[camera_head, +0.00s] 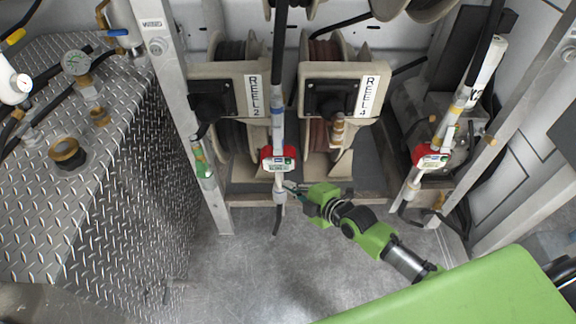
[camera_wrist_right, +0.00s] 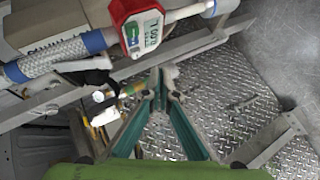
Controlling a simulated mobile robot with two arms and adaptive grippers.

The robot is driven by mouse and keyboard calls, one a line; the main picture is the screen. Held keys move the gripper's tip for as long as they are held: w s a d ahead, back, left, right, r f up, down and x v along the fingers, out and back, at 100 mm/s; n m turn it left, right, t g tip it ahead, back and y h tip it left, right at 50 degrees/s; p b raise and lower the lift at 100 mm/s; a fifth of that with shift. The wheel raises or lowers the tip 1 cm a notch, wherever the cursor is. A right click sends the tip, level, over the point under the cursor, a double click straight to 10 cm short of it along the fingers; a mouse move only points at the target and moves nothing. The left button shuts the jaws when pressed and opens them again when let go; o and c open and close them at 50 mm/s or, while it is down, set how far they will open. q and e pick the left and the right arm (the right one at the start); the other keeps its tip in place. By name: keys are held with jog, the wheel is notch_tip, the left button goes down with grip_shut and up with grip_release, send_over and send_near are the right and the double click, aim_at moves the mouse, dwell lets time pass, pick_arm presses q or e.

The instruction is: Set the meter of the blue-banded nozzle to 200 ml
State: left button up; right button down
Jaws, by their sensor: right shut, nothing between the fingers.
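The blue-banded nozzle (camera_head: 278,115) hangs upright in the middle of the head view, in front of the reels. Its red meter (camera_head: 278,158) has a small pale display, too small to read there. In the right wrist view the red meter (camera_wrist_right: 137,25) is at the top, between blue bands; its display is rotated and I cannot read the digits surely. My right gripper (camera_head: 291,187) is just below and right of the meter. In the right wrist view its teal fingers (camera_wrist_right: 160,80) meet at the tips, shut and empty, apart from the meter in the picture. My left gripper is not in view.
A second nozzle with a yellow band (camera_head: 459,101) and a red meter (camera_head: 432,156) hangs to the right. Reel 2 (camera_head: 232,90) and Reel 4 (camera_head: 343,90) stand behind. A metal post (camera_head: 185,110) stands left. The floor (camera_head: 255,265) in front is clear.

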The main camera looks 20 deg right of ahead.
aim_at(285, 164)
jog(key=shift+w+d+b, duration=0.25)
jog(key=shift+w+b, duration=0.25)
jog(key=shift+w, duration=0.4)
jog(key=shift+w+d+b, duration=0.3)
jog(key=shift+w+b, duration=0.15)
jog(key=shift+w, duration=0.4)
jog(key=shift+w+d+b, duration=0.25)
jog(key=shift+w+b, duration=0.25)
jog(key=shift+w, duration=0.4)
jog(key=shift+w, duration=0.1)
jog(key=shift+w+d, duration=0.1)
jog(key=shift+w, duration=0.2)
jog(key=shift+w+d+b, duration=0.2)
jog(key=shift+w+b, duration=0.5)
jog(key=shift+b, duration=0.1)
dwell(0.4)
jog(key=shift+s+a+p, duration=0.2)
jog(key=shift+s+p, duration=0.3)
jog(key=shift+s, duration=0.05)
jog(key=shift+s+a+p, duration=0.15)
jog(key=shift+s+p, duration=0.3)
jog(key=shift+s, duration=0.1)
